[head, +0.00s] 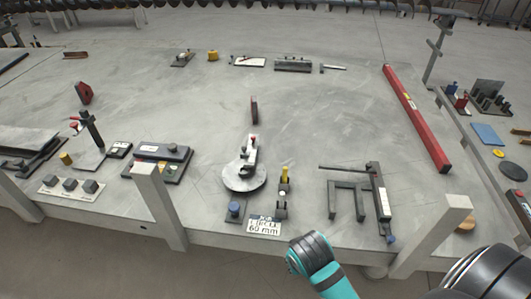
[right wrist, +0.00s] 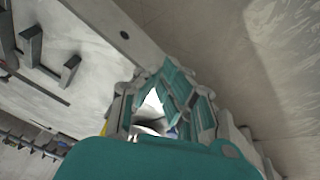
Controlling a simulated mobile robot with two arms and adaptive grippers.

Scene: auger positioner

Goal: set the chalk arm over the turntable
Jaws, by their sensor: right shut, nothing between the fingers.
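The turntable (head: 240,180) is a pale round disc near the front middle of the table, with a dark upright clamp-like part on it. At its right, the chalk arm appears to be the thin dark bar (head: 343,168) reaching left from a dark upright stand (head: 380,190); its tip is apart from the disc. My right gripper (right wrist: 163,75) is shut and empty in the right wrist view, apart from these parts. In the head view my right arm shows at the front edge, but its fingers cannot be made out. My left gripper is not in view.
A grey bracket (head: 346,197) stands beside the stand. A "CIRCLE 60 mm" card (head: 264,226) lies before the turntable. Pale posts (head: 160,205) and (head: 432,235) rise at the front edge. A red level (head: 415,115) lies at right. The table's middle is mostly clear.

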